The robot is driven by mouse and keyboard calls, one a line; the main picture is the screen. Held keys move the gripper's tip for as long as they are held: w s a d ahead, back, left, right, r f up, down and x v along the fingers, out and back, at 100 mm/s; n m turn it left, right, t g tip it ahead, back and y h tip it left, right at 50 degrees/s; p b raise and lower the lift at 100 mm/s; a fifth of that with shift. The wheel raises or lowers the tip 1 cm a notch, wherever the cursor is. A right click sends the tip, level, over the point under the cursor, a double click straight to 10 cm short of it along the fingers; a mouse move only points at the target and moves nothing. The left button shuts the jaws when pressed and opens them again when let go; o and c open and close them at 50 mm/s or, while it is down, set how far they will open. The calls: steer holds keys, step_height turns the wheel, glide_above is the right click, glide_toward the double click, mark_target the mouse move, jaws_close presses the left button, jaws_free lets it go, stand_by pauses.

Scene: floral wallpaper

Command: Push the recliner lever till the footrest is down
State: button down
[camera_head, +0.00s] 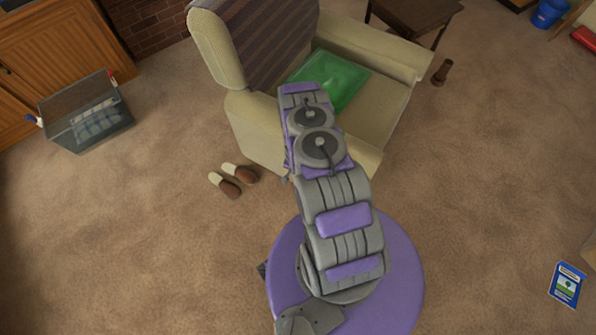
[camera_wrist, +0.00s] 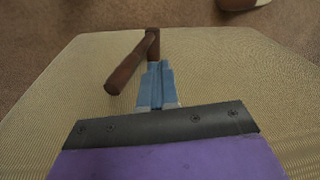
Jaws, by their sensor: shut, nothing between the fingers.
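The beige recliner (camera_head: 262,130) stands in front of me, with a dark striped back and a green cushion on its seat. In the wrist view the recliner's side panel (camera_wrist: 232,72) fills most of the picture. The brown wooden lever (camera_wrist: 128,68) slants from its upper right end down to the left. My gripper (camera_wrist: 155,66) is shut and empty, its blue fingertips just under the lever's upper right end. I cannot tell if they touch it. In the head view my arm hides the lever and gripper. I cannot make out the footrest there.
Brown-and-white slippers (camera_head: 232,179) lie on the carpet left of the recliner. A clear bin (camera_head: 88,125) stands farther left by a wooden cabinet (camera_head: 50,50). A blue book (camera_head: 566,285) lies at lower right. Carpet at left front is clear.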

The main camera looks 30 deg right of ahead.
step_height(320, 180, up, 10)
steer(key=w+a+p, duration=0.1)
steer(key=p, duration=0.1)
steer(key=shift+a+p, duration=0.2)
steer(key=shift+p, duration=0.15)
steer(key=shift+w+a+r, duration=0.1)
steer(key=shift+a, duration=0.05)
